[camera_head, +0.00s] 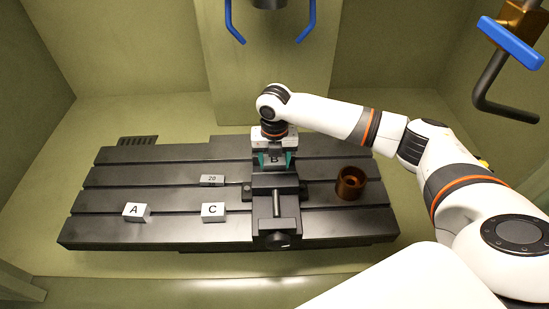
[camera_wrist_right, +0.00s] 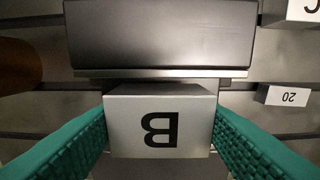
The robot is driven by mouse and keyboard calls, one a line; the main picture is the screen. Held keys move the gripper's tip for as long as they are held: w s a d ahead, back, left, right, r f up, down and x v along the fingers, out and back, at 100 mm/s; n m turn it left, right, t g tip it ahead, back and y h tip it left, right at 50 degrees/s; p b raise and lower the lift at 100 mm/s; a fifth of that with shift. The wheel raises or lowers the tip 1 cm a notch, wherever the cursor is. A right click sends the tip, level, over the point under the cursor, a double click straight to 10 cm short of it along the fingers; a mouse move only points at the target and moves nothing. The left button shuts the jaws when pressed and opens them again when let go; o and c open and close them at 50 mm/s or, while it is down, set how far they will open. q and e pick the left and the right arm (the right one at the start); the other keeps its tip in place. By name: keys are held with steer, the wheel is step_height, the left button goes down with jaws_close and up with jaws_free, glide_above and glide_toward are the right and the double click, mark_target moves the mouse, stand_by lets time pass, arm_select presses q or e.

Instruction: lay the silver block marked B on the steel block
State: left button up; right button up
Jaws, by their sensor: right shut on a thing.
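The silver block marked B (camera_head: 274,160) is between the green fingers of my right gripper (camera_head: 275,163), which is shut on it. In the right wrist view block B (camera_wrist_right: 160,122) shows its lettered face upside down, a green finger pad at each side. It is at the back part of the dark vise (camera_head: 276,181); whether it touches the vise I cannot tell. A small grey block marked 20 (camera_head: 212,180), which may be the steel block, lies left of the vise; it also shows in the right wrist view (camera_wrist_right: 288,96). My left gripper is not in view.
Blocks marked A (camera_head: 136,212) and C (camera_head: 213,212) stand on the slotted table (camera_head: 170,229), left of the vise. A brown, open cup (camera_head: 351,184) stands right of the vise. Blue-ended fittings (camera_head: 306,26) hang above. The table's left part has free room.

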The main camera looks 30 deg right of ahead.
mark_target(274, 160)
steer(key=o, duration=0.9)
steer(key=shift+o, duration=1)
step_height(274, 160, up, 12)
steer(key=b, duration=0.3)
steer(key=shift+r, duration=0.15)
steer(key=shift+a, duration=0.1)
